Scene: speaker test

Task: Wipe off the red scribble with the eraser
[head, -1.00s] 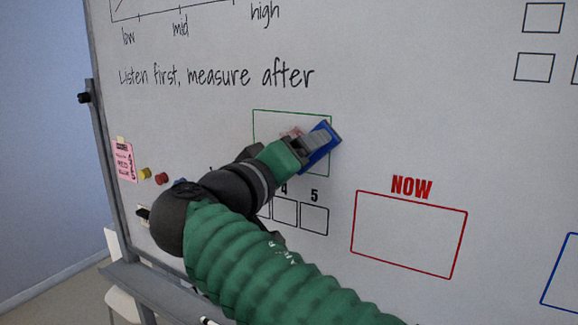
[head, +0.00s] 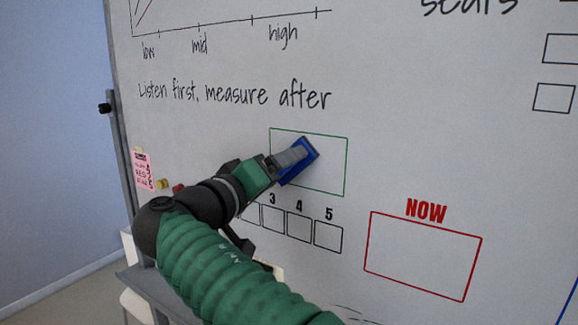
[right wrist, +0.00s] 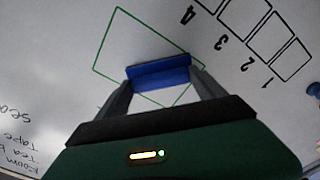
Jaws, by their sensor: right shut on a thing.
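My right gripper (head: 297,157) is shut on a blue eraser (head: 312,151), inside the green-outlined box (head: 347,170) on the whiteboard. The eraser lies at or against the board; the exact contact is hard to tell. The right wrist view shows the eraser (right wrist: 158,71) between my two fingers (right wrist: 163,88), across one edge of the green box (right wrist: 112,42). No red scribble shows in the visible part of the box; the gripper and eraser hide some of it. My left gripper is not in view.
The whiteboard (head: 400,130) carries black writing, a row of numbered boxes (head: 328,237) below the green box, and a red box (head: 423,255) under "NOW". A pink note (head: 143,168) and magnets (head: 162,184) are at the left edge, above a ledge (head: 140,282).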

